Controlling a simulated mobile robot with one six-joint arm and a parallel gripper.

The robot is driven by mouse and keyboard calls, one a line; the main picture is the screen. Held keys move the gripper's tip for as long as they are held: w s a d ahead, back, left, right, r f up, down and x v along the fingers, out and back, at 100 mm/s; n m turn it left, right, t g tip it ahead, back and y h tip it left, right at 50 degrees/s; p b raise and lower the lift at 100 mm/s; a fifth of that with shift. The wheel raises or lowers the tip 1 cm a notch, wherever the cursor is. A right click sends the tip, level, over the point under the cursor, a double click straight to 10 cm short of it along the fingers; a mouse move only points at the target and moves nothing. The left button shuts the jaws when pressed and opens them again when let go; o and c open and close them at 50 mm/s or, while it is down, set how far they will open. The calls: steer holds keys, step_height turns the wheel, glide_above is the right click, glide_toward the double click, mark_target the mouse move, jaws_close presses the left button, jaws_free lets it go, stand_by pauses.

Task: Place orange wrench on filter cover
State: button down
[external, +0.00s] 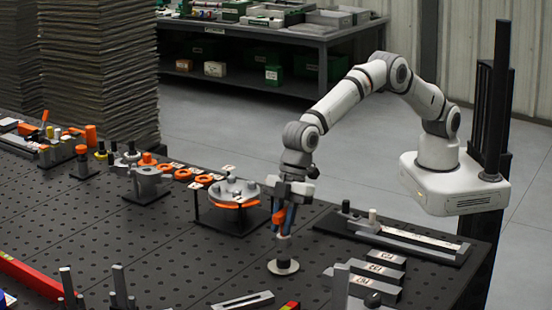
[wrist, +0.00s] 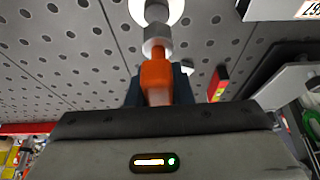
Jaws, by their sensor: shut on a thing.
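My gripper (external: 284,226) points down over the perforated table and is shut on an orange tool, which I take to be the orange wrench (wrist: 157,76). In the wrist view, its orange body sits between the dark fingers, with a metal part beyond it. In the external view, the fingers partly hide it. A pale round disc (external: 283,267) lies directly below the gripper; I cannot tell whether the tool touches it. A grey round cover with an orange rim (external: 236,190), apparently the filter cover, stands on a black frame left of my gripper.
A black fixture with a long rail (external: 405,238) and several grey labelled blocks (external: 370,272) lie to the right. Orange rings (external: 183,175) and a clamp fixture (external: 148,180) stand farther left. A red bar (external: 35,283) lies front left. The table's middle left is clear.

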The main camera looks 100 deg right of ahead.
steer(key=shift+f+p, duration=0.3)
steer(key=shift+f, duration=1.2)
steer(key=shift+f, duration=0.1)
steer(key=c, duration=1.3)
jaws_free()
steer(key=shift+r, duration=0.25)
steer(key=b+v, duration=0.2)
steer(key=v, duration=0.9)
steer(key=shift+s+d+r+b, duration=0.15)
steer(key=shift+r+b, duration=0.15)
steer(key=shift+b, duration=0.05)
